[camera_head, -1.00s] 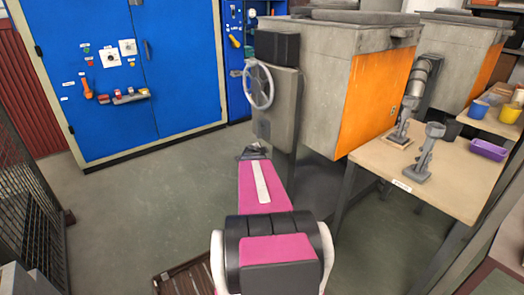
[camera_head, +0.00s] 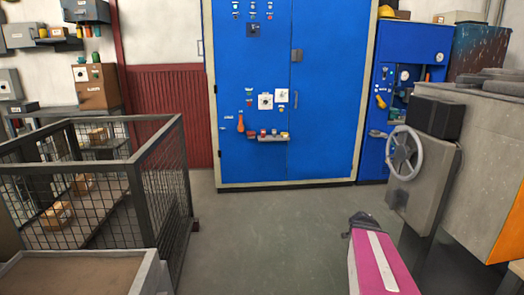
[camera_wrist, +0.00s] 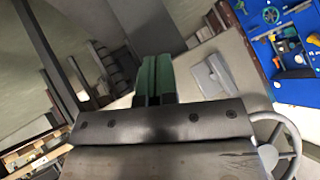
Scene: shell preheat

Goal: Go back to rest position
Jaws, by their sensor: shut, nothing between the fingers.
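My gripper (camera_wrist: 154,66) shows in the wrist view as two green fingers side by side, shut, with nothing between them. It points past the grey machine, whose handwheel (camera_wrist: 277,140) is at the right edge of that view. In the head view my pink arm reaches up from the lower right corner, in front of the grey machine with the handwheel (camera_head: 405,153). The gripper's fingers cannot be made out there.
A blue cabinet (camera_head: 320,120) with controls stands at the back. A mesh cage (camera_head: 160,205) with boxes is at the left, and a shallow tray (camera_head: 145,272) is in the lower left. The grey floor (camera_head: 270,235) between cage and machine is clear.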

